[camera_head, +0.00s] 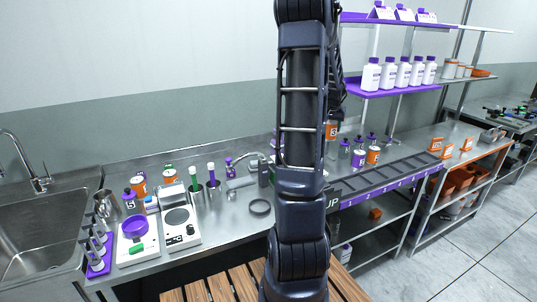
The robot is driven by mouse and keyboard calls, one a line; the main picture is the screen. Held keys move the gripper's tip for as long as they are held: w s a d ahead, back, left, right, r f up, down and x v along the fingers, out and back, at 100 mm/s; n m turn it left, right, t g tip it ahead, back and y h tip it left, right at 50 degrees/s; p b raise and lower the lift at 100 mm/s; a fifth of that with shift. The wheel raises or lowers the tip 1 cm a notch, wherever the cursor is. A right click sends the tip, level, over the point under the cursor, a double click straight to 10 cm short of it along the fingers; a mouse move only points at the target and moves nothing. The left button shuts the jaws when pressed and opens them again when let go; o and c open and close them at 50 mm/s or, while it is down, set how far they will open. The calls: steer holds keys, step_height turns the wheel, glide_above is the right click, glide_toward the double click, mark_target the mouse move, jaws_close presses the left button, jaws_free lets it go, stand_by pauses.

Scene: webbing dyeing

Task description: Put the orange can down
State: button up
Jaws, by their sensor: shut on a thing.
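An orange can (331,131) with a white label and a dark mark shows just right of my upright arm, partly hidden by it. It appears higher than the bottles behind the black rack. My gripper (336,115) is mostly hidden behind my arm, with dark parts showing directly above the can. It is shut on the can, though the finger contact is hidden. Other orange-and-white cans stand on the steel bench, one at the left (139,184) and one behind the rack (373,155).
A long black slotted rack (385,178) lies along the bench's right part. Purple-capped bottles stand behind it and on the purple shelf (398,91). Scales (181,228), small bottles and a sink (35,240) are at left. Some bare bench shows around the black ring (260,207).

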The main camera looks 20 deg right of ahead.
steer(key=w+a+f+n+t+y, duration=0.15)
steer(key=w+a+n, duration=0.35)
steer(key=w+a, duration=0.6)
steer(key=w+a+f+n+y, duration=0.15)
steer(key=w+a+n, duration=0.4)
steer(key=a, duration=1.05)
steer(key=w+a+r+n+g+y, duration=0.15)
steer(key=a+n, duration=0.25)
steer(key=a, duration=1)
steer(key=w+a+r+n+y, duration=0.1)
steer(key=w+a+n+y, duration=0.3)
steer(key=a, duration=1)
steer(key=shift+n+h, duration=0.35)
steer(key=shift+h, duration=0.3)
steer(key=f, duration=0.6)
steer(key=s+f, duration=0.1)
steer(key=f, duration=0.5)
steer(key=s+f, duration=0.1)
steer(key=f, duration=0.6)
steer(key=shift+f, duration=0.1)
steer(key=shift+f, duration=0.15)
steer(key=o, duration=1.2)
